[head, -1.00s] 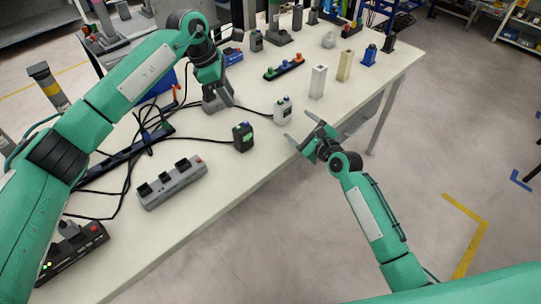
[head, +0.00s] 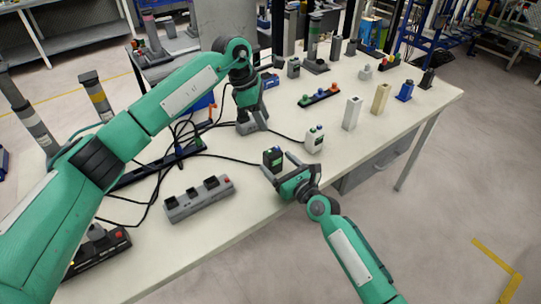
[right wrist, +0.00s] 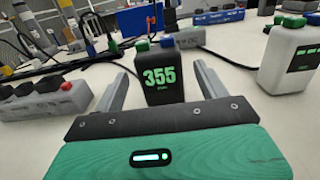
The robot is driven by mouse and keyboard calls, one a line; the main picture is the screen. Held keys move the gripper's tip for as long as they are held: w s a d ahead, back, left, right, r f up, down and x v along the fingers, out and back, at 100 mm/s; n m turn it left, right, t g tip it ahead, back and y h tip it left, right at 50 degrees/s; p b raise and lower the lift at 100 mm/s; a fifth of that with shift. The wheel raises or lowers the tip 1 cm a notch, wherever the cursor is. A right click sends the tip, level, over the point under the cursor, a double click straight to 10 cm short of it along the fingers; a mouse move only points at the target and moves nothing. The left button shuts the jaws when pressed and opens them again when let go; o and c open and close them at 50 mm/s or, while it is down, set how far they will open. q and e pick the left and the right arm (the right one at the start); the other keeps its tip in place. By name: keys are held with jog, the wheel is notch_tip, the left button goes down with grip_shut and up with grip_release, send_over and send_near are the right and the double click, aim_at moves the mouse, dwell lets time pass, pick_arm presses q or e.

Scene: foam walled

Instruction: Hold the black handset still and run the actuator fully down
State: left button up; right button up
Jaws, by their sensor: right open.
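The black handset (head: 273,157) stands upright on the table with a green and a blue button on top. In the right wrist view its face (right wrist: 164,86) reads 355 in green. My right gripper (head: 278,163) is open, its two fingers pointing at the handset, one toward each side; I cannot tell whether they touch it. My left gripper (head: 252,127) is low over the table behind the black handset, and its jaws are too small to judge.
A white handset (head: 314,141) stands to the right of the black one. A grey socket strip (head: 198,199) lies to the left. Black cables cross the table. White (head: 352,113) and beige (head: 380,98) blocks stand farther right. The front edge is clear.

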aim_at(269, 155)
jog(key=shift+x, duration=2.6)
jog(key=c, duration=1)
pick_arm(q)
jog(key=shift+c, duration=0.7)
pick_arm(e)
jog(key=shift+c, duration=0.7)
pick_arm(q)
grip_shut()
